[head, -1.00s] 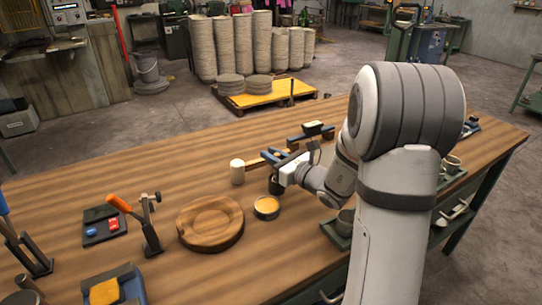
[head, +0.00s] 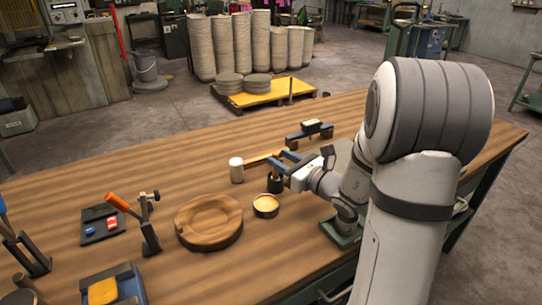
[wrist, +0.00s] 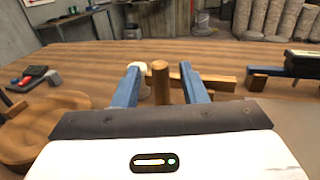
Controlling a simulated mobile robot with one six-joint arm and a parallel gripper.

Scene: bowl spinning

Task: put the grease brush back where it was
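The grease brush's round wooden handle (wrist: 161,82) stands upright between my two blue fingers in the wrist view, with a gap on each side. My gripper (wrist: 163,72) is open around it; it also shows in the head view (head: 281,160). Just below the fingers is a small dark pot (head: 275,185), in which the brush seems to stand. The brush's lower end is hidden. A round tin of yellow grease (head: 266,203) sits just in front of the pot.
A round wooden piece (head: 209,222) and an orange-handled tool (head: 130,212) are left. A blue-ended tool on blocks (head: 309,132) is behind right.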

